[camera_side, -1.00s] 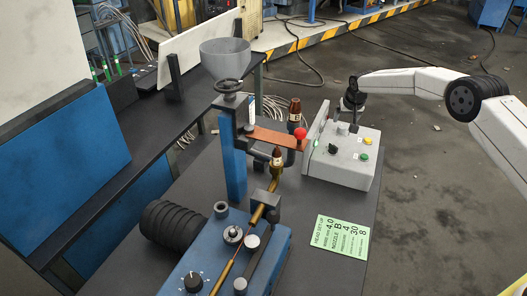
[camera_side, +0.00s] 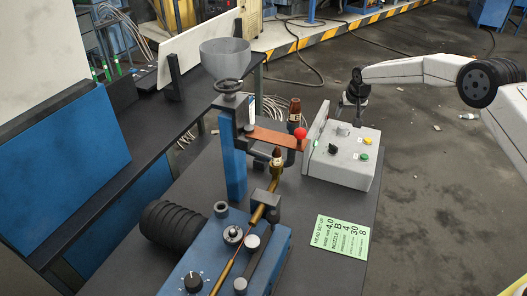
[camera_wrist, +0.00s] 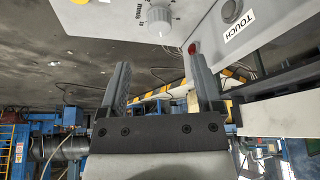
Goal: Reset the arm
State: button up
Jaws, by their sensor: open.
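My gripper (camera_side: 352,104) is open and empty. In the side view it hangs just above and behind the white control box (camera_side: 341,158), at the box's back edge; I cannot tell if it touches anything there. In the wrist view the two fingers of my gripper (camera_wrist: 158,75) stand apart with nothing between them. The box also carries a yellow button (camera_side: 367,141) and a green button (camera_side: 365,156).
A green card (camera_side: 340,237) lies on the table. The floor to the right is open.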

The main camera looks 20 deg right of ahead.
jog(key=s+a+r+n+y, duration=0.1)
jog(key=s+a+r, duration=0.2)
jog(key=s, duration=0.5)
jog(key=s+a+r+n, duration=0.1)
jog(key=s+a+r, duration=0.15)
jog(key=s, duration=0.55)
jog(key=s+a+n+g, duration=0.1)
jog(key=s+a+n, duration=0.1)
jog(key=s, duration=2.1)
jog(key=shift+a+f+y, duration=0.15)
jog(key=shift+a+y, duration=0.15)
